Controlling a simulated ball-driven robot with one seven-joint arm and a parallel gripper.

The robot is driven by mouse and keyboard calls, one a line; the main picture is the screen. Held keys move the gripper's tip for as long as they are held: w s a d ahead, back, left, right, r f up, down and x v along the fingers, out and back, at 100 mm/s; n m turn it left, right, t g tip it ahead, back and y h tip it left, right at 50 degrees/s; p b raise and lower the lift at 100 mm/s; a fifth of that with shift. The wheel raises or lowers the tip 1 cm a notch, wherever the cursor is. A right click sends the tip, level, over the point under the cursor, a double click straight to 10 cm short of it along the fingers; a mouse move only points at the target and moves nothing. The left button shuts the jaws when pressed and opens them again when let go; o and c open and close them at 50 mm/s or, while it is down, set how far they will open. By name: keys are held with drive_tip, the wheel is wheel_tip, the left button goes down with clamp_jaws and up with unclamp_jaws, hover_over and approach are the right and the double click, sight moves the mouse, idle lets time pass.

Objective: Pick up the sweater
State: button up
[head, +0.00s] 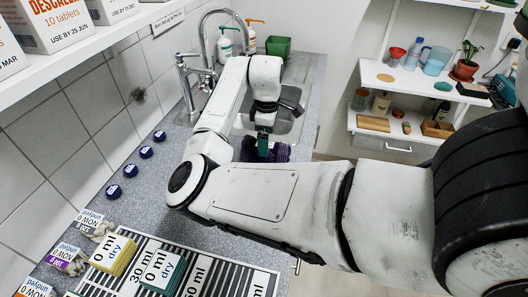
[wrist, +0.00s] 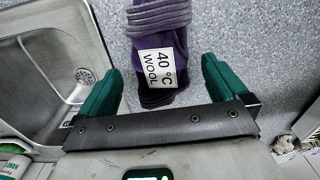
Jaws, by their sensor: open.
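The sweater is a folded purple knit (wrist: 158,22) with a white label reading "40 °C WOOL". It lies on the speckled grey counter in the wrist view. In the head view, part of the dark purple sweater (head: 278,152) shows at the sink's near side, the rest hidden behind my arm. My gripper (wrist: 160,66) is open, its two green fingers apart, one on each side of the sweater's labelled end. I see a gap between each finger and the sweater. In the head view my gripper (head: 263,146) points down at the sweater.
The steel sink (head: 284,122) is just beyond; its basin (wrist: 55,70) fills the wrist view's left. A tap (head: 205,60) stands to the left. Shelves (head: 400,80) stand right.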

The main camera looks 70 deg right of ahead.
drive_tip(key=shift+w+f+p, duration=0.2)
drive_tip(key=shift+f+p, duration=0.4)
drive_tip(key=shift+f, duration=2.05)
drive_tip(key=shift+r, duration=0.1)
drive_tip(key=c, duration=1)
